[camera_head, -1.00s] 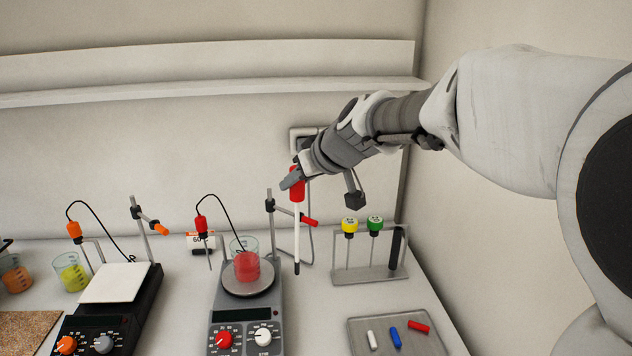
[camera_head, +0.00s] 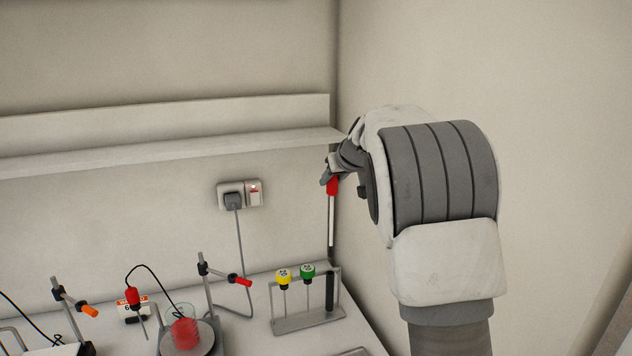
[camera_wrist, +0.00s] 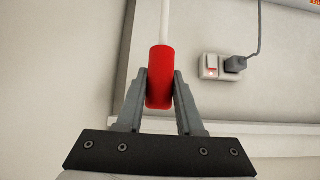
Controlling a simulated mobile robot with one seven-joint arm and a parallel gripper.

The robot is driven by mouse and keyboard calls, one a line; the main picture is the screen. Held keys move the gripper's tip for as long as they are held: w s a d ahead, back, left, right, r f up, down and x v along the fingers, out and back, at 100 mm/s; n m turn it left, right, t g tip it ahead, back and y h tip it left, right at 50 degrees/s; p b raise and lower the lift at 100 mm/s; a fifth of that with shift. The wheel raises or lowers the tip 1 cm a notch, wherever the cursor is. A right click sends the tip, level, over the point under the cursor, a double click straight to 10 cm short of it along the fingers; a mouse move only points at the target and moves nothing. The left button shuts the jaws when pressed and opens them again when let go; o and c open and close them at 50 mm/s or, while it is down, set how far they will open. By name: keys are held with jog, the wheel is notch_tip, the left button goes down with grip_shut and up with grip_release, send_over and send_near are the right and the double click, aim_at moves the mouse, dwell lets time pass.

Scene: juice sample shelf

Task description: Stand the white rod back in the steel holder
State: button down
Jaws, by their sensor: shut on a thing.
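My gripper (camera_head: 329,179) is shut on the red handle of the white rod (camera_head: 331,218). The steel holder (camera_head: 298,324) stands on the bench. It holds a yellow-capped piece (camera_head: 284,278), a green-capped piece (camera_head: 307,273) and a black upright piece (camera_head: 329,290) at its right end. In the picture, the rod's tip appears just above that right end.
A wall socket with a plug (camera_head: 239,195) is left of the rod. A shelf (camera_head: 170,153) runs along the back wall, and a side wall is close on the right. A beaker of red liquid (camera_head: 182,331) and a clamp stand (camera_head: 206,285) are left of the holder.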

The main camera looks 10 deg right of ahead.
aim_at(334, 192)
jog(key=shift+f+b, duration=1.7)
jog(key=shift+f, duration=0.8)
jog(key=shift+r, duration=0.2)
